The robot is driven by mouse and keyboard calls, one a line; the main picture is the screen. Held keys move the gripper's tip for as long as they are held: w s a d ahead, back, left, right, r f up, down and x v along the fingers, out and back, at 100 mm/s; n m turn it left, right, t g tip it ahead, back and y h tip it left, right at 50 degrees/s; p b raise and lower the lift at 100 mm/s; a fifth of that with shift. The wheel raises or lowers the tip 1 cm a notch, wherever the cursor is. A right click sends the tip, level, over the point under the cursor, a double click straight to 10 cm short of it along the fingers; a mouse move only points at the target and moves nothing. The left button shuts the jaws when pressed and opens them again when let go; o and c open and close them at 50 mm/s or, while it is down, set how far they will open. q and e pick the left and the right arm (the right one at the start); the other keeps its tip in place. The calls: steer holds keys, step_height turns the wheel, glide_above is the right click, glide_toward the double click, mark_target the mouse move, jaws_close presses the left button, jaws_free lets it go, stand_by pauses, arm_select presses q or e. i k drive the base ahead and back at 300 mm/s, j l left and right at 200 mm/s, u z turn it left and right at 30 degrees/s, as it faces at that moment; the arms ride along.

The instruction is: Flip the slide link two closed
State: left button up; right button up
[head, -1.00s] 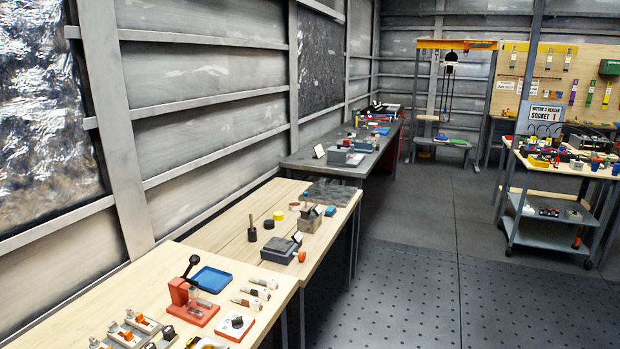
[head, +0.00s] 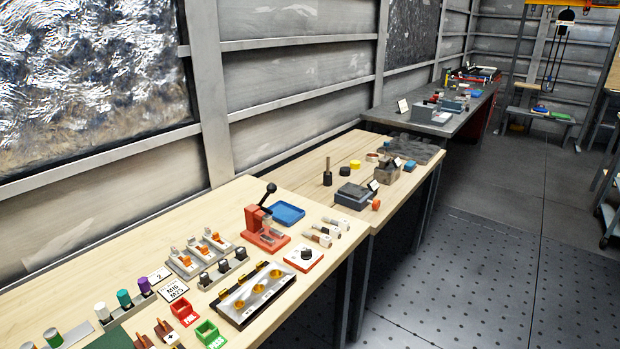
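A grey block (head: 206,255) on the near wooden bench carries a row of small white-and-orange links, likely the slide links. The middle link (head: 196,248) sits between two similar ones. The links are too small to tell whether each is open or closed, and I cannot read any numbers on them. Neither of my grippers is in view.
A row of black-topped parts (head: 222,266) stands just in front of the links. A red lever press (head: 266,228), a blue tray (head: 288,213) and a black tray with brass cups (head: 255,293) are nearby. Red and green bins (head: 210,333) are nearer. Floor is clear at right.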

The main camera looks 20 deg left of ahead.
mark_target(204, 249)
steer(key=i+l+u, duration=0.2)
steer(key=l, duration=0.15)
steer(key=i+l+u, duration=0.2)
steer(key=l, duration=0.2)
steer(key=i+l+u, duration=0.2)
steer(key=l, duration=0.2)
steer(key=k, duration=0.1)
